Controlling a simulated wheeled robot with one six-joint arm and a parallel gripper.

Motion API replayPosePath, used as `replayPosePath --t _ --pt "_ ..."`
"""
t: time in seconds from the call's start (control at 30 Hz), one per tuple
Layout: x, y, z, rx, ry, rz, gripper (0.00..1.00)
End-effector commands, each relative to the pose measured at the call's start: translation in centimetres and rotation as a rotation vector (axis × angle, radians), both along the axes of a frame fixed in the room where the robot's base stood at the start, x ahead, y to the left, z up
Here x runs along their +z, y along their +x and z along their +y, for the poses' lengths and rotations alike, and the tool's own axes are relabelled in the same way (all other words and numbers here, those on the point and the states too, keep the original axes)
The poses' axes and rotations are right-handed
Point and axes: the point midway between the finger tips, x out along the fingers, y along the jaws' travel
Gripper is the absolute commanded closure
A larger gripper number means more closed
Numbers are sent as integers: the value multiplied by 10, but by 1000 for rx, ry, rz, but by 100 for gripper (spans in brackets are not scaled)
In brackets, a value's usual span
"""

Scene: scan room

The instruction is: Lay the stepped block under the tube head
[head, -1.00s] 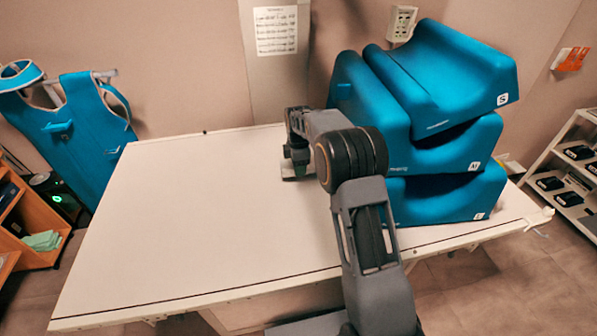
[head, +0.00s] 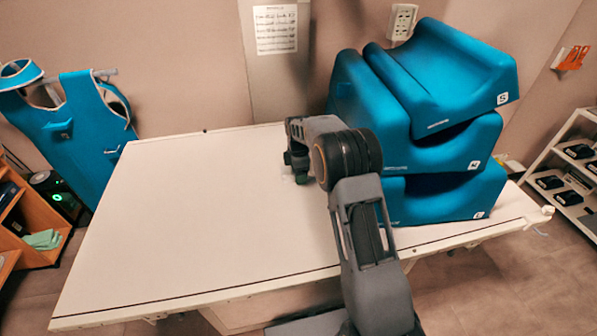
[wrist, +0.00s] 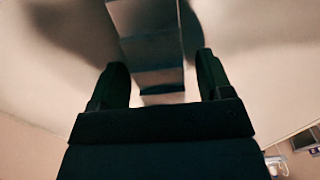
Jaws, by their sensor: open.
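The stepped block (wrist: 155,50) shows in the wrist view as a dark and grey strip of steps on the pale table top. My gripper (wrist: 158,62) is open there, with one finger on each side of the block's near end; I cannot tell whether they touch it. In the head view my gripper (head: 298,168) is low over the back middle of the table, and my arm and gripper mostly hide the block. I cannot make out the tube head in either view.
The white table (head: 190,230) is bare at left and front. Stacked blue cushions (head: 445,150) stand right of my arm. A blue apron (head: 75,130) hangs at left near an orange shelf (head: 25,225). A white rack (head: 570,175) stands at right.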

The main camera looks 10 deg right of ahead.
Motion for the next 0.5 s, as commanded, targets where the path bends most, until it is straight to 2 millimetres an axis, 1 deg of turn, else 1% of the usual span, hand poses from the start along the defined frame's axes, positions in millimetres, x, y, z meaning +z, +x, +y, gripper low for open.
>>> replayPosePath --t 0.17,0.27,0.37,0.5 --pt "1 0 0 0 0 0 28" --pt "6 0 0 0 0 -1 28" --pt "18 1 0 0 0 -5 28" --pt "44 1 0 0 0 -6 28"
